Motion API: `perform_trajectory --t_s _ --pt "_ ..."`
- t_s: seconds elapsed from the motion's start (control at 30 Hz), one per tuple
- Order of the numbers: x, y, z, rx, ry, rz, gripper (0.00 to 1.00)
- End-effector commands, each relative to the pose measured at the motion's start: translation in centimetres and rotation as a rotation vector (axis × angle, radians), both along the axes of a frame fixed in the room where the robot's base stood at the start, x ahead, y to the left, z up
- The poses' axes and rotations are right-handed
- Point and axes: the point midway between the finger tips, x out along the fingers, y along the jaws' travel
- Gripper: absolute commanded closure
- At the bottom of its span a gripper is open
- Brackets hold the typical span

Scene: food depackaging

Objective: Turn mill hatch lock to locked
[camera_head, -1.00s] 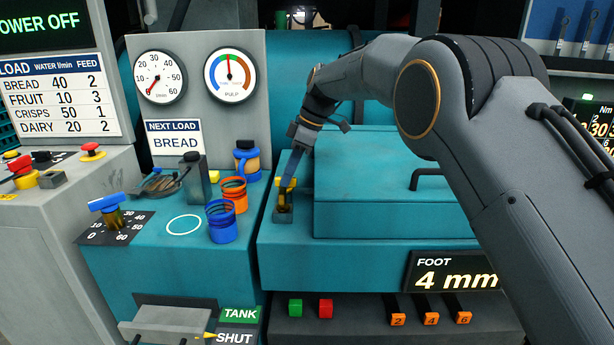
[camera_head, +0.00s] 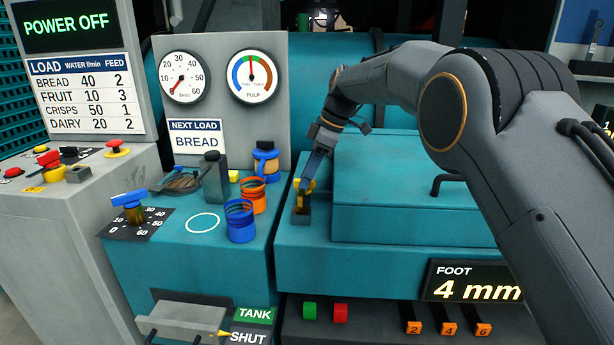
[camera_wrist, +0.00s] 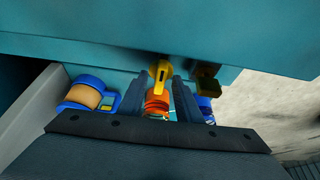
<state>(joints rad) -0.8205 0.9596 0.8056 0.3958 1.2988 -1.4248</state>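The mill hatch lock (camera_head: 301,212) stands at the left front edge of the teal mill housing, beside the raised hatch (camera_head: 420,165). It has a small yellow lever, which also shows in the wrist view (camera_wrist: 160,71), and a dark base. My gripper (camera_head: 308,181) reaches down to the lock from behind. In the wrist view my gripper (camera_wrist: 162,95) has its two dark fingers apart, one on each side of the yellow lever. I see a gap around the lever, though contact at the finger tips is hard to tell. A brownish block (camera_wrist: 207,82) sits right of the lever.
A blue-handled knob (camera_head: 130,205) is farther left. Green (camera_head: 310,311) and red (camera_head: 340,313) buttons are below. The display reads POWER OFF (camera_head: 66,24).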

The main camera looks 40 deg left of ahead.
Motion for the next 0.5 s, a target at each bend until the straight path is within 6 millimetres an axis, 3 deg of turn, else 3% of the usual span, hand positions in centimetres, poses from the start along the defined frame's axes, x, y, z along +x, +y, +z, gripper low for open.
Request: perform_trajectory --t_s 0.17,0.5 --pt "0.3 -0.3 0.9 0.002 -0.001 -0.001 0.69" --pt "1.4 -1.9 5.7 0.002 -0.002 -0.001 0.69"
